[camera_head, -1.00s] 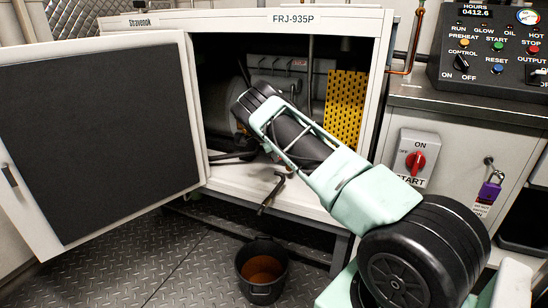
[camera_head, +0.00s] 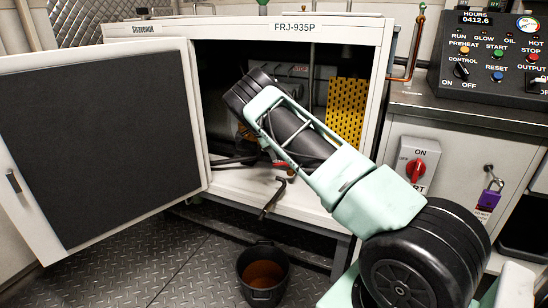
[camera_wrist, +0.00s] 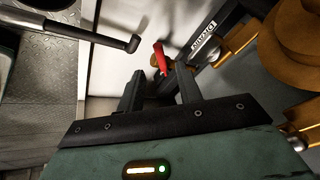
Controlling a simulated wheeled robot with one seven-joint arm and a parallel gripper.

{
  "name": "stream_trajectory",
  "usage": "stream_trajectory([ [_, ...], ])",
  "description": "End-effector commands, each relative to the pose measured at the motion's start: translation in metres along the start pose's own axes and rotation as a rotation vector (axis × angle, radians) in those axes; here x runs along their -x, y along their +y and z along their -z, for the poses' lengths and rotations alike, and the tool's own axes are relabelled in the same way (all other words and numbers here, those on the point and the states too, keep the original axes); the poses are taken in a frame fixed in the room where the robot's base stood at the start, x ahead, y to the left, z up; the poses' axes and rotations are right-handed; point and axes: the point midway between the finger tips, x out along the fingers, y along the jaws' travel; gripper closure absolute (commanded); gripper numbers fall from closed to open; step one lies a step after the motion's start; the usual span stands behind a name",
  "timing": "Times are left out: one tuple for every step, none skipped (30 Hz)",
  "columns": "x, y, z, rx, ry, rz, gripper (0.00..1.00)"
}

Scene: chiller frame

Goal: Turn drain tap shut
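The drain tap's red lever (camera_wrist: 160,57) shows in the wrist view, just beyond my fingertips. It lines up with the gap between them, and its lower end reaches toward the gap. My gripper (camera_wrist: 158,74) is open, with two black fingers apart and nothing visibly clamped. I cannot tell whether a finger touches the lever. In the head view my forearm reaches into the open cabinet and hides most of the gripper and tap. A dark drain pipe (camera_head: 271,198) hangs over the cabinet's front edge; its tube (camera_wrist: 100,35) also shows in the wrist view.
A black bucket (camera_head: 246,285) with brown liquid stands on the floor below. The cabinet door (camera_head: 100,140) is swung open at left. A yellow perforated panel (camera_head: 347,110) stands inside at right. Brass-coloured fittings (camera_wrist: 238,38) lie close right of my fingers.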

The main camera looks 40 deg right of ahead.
Motion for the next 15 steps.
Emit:
stream_trajectory([
  [0.017, -0.001, 0.001, 0.0, -0.001, 0.002, 0.65],
  [0.024, -0.001, 0.0, 0.0, -0.001, 0.002, 0.65],
  [0.033, -0.001, 0.001, 0.0, -0.001, 0.002, 0.65],
  [0.04, -0.001, 0.001, 0.0, -0.001, 0.002, 0.65],
  [0.047, -0.001, 0.001, 0.0, 0.0, 0.003, 0.65],
  [0.056, -0.001, 0.001, 0.001, 0.0, 0.002, 0.65],
  [0.063, -0.001, 0.001, 0.0, 0.0, 0.002, 0.65],
  [0.069, -0.001, 0.001, 0.0, 0.0, 0.001, 0.65],
  [0.077, -0.001, 0.001, 0.0, 0.0, 0.002, 0.65],
  [0.083, -0.001, 0.001, 0.001, 0.0, 0.002, 0.65],
  [0.088, -0.001, 0.001, 0.001, 0.0, 0.002, 0.65],
  [0.094, -0.001, 0.001, 0.001, 0.0, 0.001, 0.65],
  [0.098, 0.0, 0.001, 0.001, 0.0, 0.0, 0.65],
  [0.102, 0.0, 0.001, 0.0, 0.0, 0.0, 0.65],
  [0.106, 0.0, 0.001, 0.0, 0.0, 0.001, 0.65],
])
